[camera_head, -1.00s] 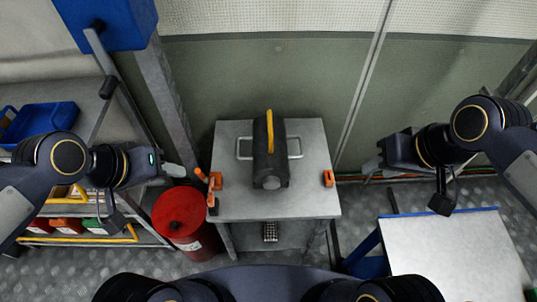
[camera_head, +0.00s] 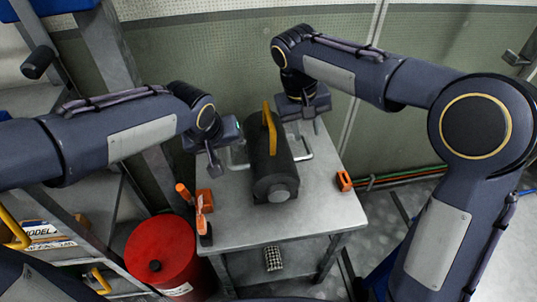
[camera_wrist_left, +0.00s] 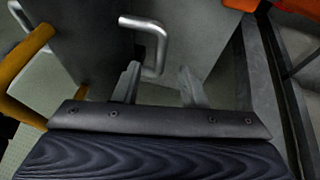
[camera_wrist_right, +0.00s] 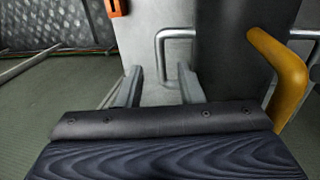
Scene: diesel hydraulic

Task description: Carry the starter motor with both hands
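The starter motor (camera_head: 272,165) is a dark cylinder with a yellow top handle (camera_head: 269,122) and a silver bar handle on each side. It rests on a grey metal table (camera_head: 240,225). No grip on either handle shows. In the head view the fingertips are mostly hidden by the wrists.
Orange clamps (camera_head: 203,205) stand at the table's left edge, and another orange piece (camera_head: 344,181) at its right edge. A red drum (camera_head: 165,255) stands left of the table. A shelf with boxes (camera_head: 50,235) is further left. A mesh-topped wall is behind.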

